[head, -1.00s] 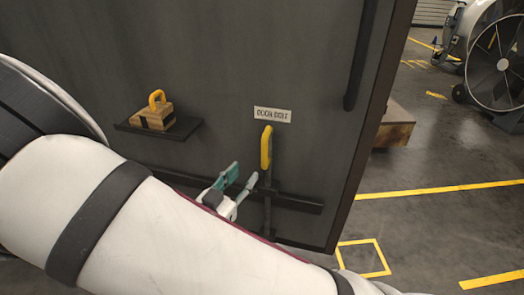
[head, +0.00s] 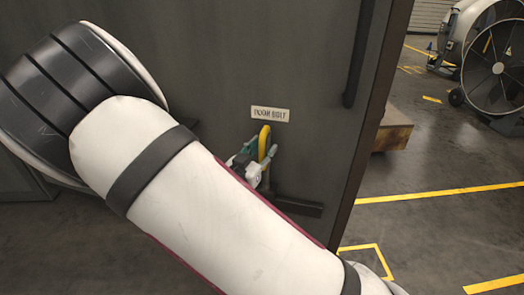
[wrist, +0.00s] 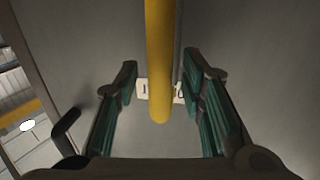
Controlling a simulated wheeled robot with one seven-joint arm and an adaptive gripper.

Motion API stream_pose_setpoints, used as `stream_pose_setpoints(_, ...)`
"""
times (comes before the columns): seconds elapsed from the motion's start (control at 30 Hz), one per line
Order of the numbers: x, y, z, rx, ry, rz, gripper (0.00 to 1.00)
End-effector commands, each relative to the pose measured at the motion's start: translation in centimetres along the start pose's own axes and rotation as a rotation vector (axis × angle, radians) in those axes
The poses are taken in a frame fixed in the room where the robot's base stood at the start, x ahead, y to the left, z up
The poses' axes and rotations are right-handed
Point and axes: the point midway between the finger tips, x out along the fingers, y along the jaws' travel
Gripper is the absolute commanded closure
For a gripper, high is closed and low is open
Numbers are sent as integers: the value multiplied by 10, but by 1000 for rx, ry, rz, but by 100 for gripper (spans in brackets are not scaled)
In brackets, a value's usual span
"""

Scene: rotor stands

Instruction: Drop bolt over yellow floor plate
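The bolt's yellow handle (head: 265,139) stands upright on the dark door (head: 230,60), under a small door bolt label (head: 270,115). My gripper (head: 261,153) is at the handle, with its teal fingers on either side. In the wrist view the yellow handle (wrist: 160,60) runs between the open fingers (wrist: 160,88), with a gap visible on both sides. My forearm hides the lower part of the bolt. A yellow square outline (head: 376,246) lies on the floor by the door's lower right corner; whether it is the floor plate I cannot tell.
A dark horizontal bar (head: 300,206) crosses the door low down, partly behind my arm. A long dark pull (head: 360,55) is near the door's right edge. A wooden block (head: 393,137) and a large fan (head: 497,68) stand beyond.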

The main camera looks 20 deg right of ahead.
Motion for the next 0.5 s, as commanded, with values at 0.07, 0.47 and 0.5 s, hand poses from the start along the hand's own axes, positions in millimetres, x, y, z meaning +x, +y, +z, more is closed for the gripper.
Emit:
stream_pose_setpoints(0.07,0,0,0,0,0,0,64)
stream_pose_setpoints(0.47,0,0,0,0,0,1,100)
stream_pose_setpoints(0.5,0,0,0,0,0,1,100)
